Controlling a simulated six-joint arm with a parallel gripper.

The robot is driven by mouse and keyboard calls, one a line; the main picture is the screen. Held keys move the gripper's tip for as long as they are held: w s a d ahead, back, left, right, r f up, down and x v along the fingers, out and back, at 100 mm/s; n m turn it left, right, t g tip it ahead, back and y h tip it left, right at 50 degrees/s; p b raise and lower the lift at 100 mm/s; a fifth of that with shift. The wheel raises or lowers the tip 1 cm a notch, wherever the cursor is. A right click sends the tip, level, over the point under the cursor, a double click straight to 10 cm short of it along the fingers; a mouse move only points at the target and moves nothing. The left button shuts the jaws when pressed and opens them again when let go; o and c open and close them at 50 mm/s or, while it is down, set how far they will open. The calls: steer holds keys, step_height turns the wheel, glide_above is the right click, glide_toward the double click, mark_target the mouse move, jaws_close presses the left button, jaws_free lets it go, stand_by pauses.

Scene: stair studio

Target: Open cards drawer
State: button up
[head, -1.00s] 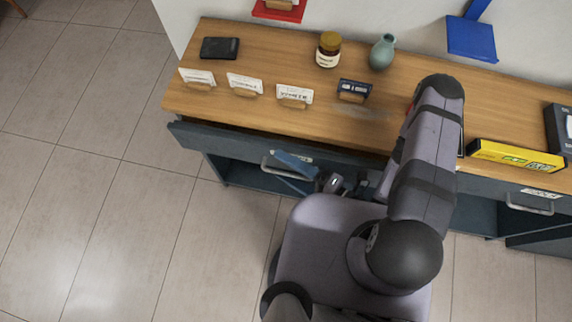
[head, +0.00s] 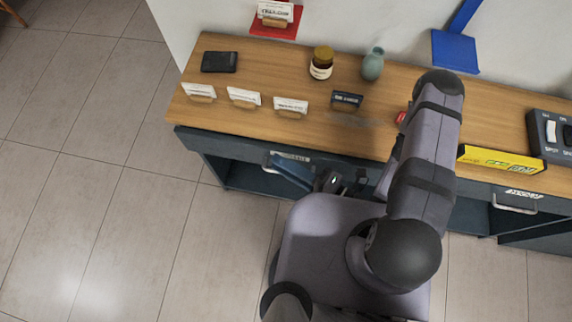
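The left drawer (head: 225,142) under the wooden counter has a grey handle (head: 268,163) and a small label (head: 291,156) that I cannot read surely. Its front looks flush below the counter edge. A right drawer has a handle (head: 515,207) and a label (head: 523,194), also too small to read surely. My gripper (head: 293,174) is low in front of the left drawer, its blue finger part beside the right side of the handle. My arm hides part of it, so its opening and any contact with the handle are unclear.
The wooden counter (head: 290,75) holds a dark wallet-like item (head: 219,62), several card stands, a jar (head: 321,62), a green vase (head: 372,64), a yellow box (head: 500,160) and a switch box (head: 552,135). Open shelves lie below. The tiled floor (head: 90,200) at left is clear.

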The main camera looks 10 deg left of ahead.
steer(key=s+d+f+n+g+h+p, duration=0.15)
steer(key=d+n+g, duration=0.35)
steer(key=d+n, duration=0.9)
steer(key=s+d+f+n+g+h+p, duration=0.1)
steer(key=s+d+f+n+g+h, duration=0.3)
steer(key=n, duration=1.7)
steer(key=w+a+f+m+t+y+b, duration=0.3)
steer(key=w+a+t+y+b, duration=0.1)
steer(key=a, duration=0.5)
steer(key=shift+w+a+f+t+b, duration=0.15)
steer(key=shift+w+t+b, duration=0.7)
steer(key=shift+t, duration=0.95)
steer(key=shift+s+a, duration=0.15)
steer(key=shift+p+x, duration=0.55)
steer(key=shift+x, duration=2.9)
